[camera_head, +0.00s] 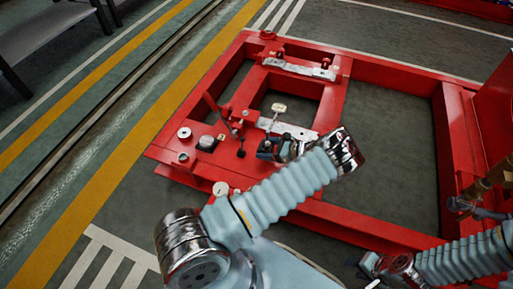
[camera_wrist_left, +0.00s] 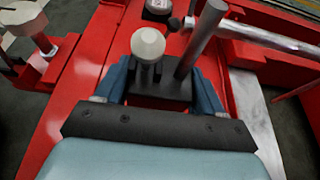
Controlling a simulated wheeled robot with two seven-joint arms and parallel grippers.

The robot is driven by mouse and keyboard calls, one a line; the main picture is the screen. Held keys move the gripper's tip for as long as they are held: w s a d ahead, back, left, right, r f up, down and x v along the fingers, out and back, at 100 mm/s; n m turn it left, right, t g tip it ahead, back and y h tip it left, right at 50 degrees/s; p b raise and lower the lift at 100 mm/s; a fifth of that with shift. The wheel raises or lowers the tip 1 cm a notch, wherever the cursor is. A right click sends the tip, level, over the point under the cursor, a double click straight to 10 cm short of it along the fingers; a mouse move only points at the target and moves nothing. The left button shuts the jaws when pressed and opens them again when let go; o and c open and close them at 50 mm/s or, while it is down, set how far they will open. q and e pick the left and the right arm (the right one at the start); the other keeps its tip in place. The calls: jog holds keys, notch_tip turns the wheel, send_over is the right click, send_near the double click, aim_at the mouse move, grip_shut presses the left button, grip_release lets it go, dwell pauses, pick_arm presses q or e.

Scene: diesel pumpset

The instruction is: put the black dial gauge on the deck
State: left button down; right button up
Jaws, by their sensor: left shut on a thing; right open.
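My left gripper (camera_head: 268,148) has its blue fingers on either side of a black block (camera_wrist_left: 160,88). In the left wrist view, a pale round knob (camera_wrist_left: 148,43) and a grey rod (camera_wrist_left: 203,40) rise by the block. I cannot tell whether these belong to it, or whether the block is part of a dial gauge. A round black thing with a pale face (camera_head: 206,143), like a dial gauge, sits on the red deck (camera_head: 180,152); it is cut off at the top of the wrist view (camera_wrist_left: 158,8). My right gripper (camera_head: 368,267) is open, low at right, and mostly hidden.
A red lever (camera_head: 210,102), a pale disc (camera_head: 184,132) and a small black knob (camera_head: 240,153) stand near the left gripper. Silver plates (camera_head: 300,70) lie on the red frame. Large openings (camera_head: 385,140) in the frame show the floor.

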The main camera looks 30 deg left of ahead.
pick_arm(q)
jog(key=shift+w+d+f, duration=0.15)
jog(key=shift+w+f, duration=0.25)
jog(key=shift+f, duration=0.05)
jog(key=shift+w+d+f+b, duration=0.1)
jog(key=shift+f+b, duration=0.3)
jog(key=shift+f, duration=1.25)
jog(key=shift+f, duration=0.15)
jog(key=shift+c, duration=0.6)
grip_release()
jog(key=v, duration=1.2)
jog(key=shift+d+b, duration=0.1)
jog(key=shift+b, duration=0.2)
